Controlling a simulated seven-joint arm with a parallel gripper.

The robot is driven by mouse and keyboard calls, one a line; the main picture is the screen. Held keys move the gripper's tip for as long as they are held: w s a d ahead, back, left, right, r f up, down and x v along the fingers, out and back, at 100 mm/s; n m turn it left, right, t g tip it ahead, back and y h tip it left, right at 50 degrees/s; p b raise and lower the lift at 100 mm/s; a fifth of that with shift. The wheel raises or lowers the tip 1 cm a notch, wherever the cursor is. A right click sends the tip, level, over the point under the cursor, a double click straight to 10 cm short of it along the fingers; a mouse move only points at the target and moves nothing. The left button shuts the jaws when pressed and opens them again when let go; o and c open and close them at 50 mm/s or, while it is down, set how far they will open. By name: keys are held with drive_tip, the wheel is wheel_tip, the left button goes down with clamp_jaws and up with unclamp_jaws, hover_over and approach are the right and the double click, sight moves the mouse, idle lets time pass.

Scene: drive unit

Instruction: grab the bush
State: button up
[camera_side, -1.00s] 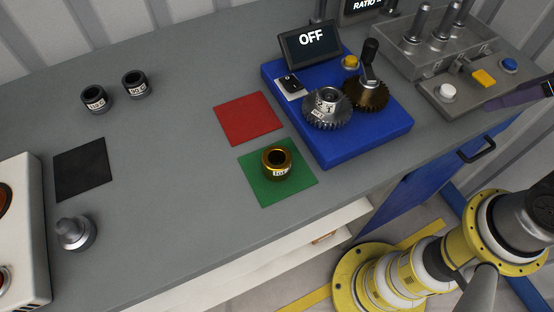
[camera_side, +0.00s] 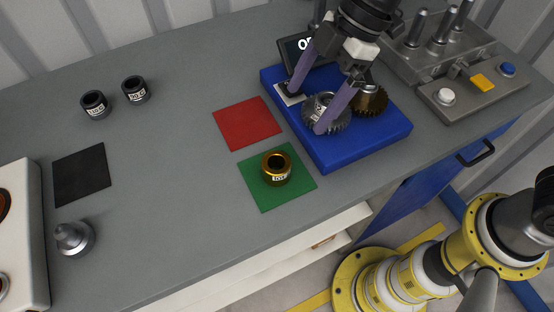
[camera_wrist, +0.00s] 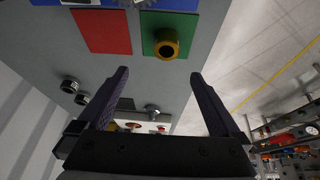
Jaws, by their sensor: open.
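A gold bush (camera_side: 276,169) with a white label stands upright on the green mat (camera_side: 300,192). It also shows in the wrist view (camera_wrist: 167,43), above the gap between my fingers. Two dark bushes with white labels, one on the left (camera_side: 95,105) and one on the right (camera_side: 135,89), stand at the back left of the bench. My gripper (camera_side: 304,113) is open and empty, with two long purple fingers, over the blue drive unit. In the side view, its fingertips overlap the silver gear and the small switch. It is apart from the gold bush, up and to the right of it.
The blue base (camera_side: 365,150) carries a silver gear (camera_side: 322,118), a bronze gear (camera_side: 371,101) and a display. A red mat (camera_side: 247,123) and a black mat (camera_side: 82,174) lie bare. A grey cone-shaped part (camera_side: 74,237) stands front left. The bench between is clear.

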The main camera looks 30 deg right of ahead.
wheel_tip(320, 180, down, 2)
drive_tip(key=s+a, duration=0.2)
hover_over(276, 164)
drive_tip(key=s+d, duration=0.1)
drive_tip(key=s, duration=0.1)
drive_tip(key=shift+g, duration=0.3)
drive_tip(key=f, duration=0.7)
drive_tip(key=shift+s+f, duration=0.15)
drive_tip(key=shift+s, duration=0.05)
drive_tip(key=shift+w+d+x, duration=0.15)
drive_tip(key=shift+x, duration=1.25)
drive_tip(key=shift+w+d+x, duration=0.1)
drive_tip(key=shift+w+x, duration=0.1)
drive_tip(key=shift+x, duration=1.25)
drive_tip(key=shift+c, duration=0.3)
clamp_jaws()
